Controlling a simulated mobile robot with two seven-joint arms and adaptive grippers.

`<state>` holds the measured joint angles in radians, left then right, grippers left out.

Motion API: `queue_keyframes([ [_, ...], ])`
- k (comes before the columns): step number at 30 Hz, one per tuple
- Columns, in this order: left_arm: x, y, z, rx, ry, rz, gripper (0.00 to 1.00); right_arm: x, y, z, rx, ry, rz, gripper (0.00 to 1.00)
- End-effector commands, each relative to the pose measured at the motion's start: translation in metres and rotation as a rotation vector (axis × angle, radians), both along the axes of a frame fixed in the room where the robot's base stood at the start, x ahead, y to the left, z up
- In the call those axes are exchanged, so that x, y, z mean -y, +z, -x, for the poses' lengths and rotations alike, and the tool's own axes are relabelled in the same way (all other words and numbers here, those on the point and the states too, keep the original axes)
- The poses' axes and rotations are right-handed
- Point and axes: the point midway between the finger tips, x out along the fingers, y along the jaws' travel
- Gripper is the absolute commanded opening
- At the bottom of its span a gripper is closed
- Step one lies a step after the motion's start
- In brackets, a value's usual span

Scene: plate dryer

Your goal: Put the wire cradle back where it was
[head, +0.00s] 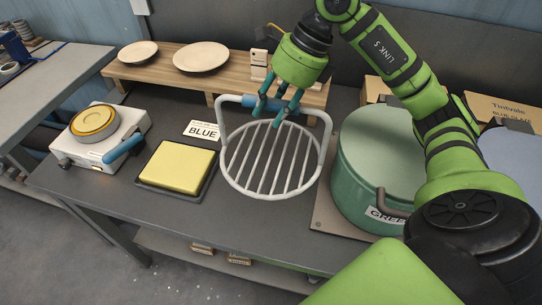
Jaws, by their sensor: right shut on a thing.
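The wire cradle is a pale round grid (264,195) of parallel bars with a tall arched handle and a blue grip sleeve. My right gripper (267,112) points down from above and is shut on the handle at the blue sleeve. The cradle hangs roughly level below it, over the dark table between the yellow pad and the green pot. I cannot tell whether its ring touches the table. My left gripper is out of view.
On the left are a BLUE card (202,132), a yellow pad (178,166) in a dark tray and a white device (97,152) with a blue handle. Behind is a wooden shelf (160,71) with two plates.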

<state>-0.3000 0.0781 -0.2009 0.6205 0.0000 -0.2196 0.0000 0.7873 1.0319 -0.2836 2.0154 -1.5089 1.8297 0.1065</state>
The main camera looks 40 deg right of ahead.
Motion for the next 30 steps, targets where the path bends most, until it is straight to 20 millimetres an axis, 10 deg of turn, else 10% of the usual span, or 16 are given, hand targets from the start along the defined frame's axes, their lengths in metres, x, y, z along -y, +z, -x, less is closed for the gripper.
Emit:
queue_keyframes([
  [21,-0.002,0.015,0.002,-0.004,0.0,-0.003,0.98,0.0,-0.091,0.001,-0.003,0.0,-0.002,0.02],
  [30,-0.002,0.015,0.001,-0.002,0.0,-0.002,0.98,0.0,-0.098,0.0,0.002,0.0,0.0,0.02],
])
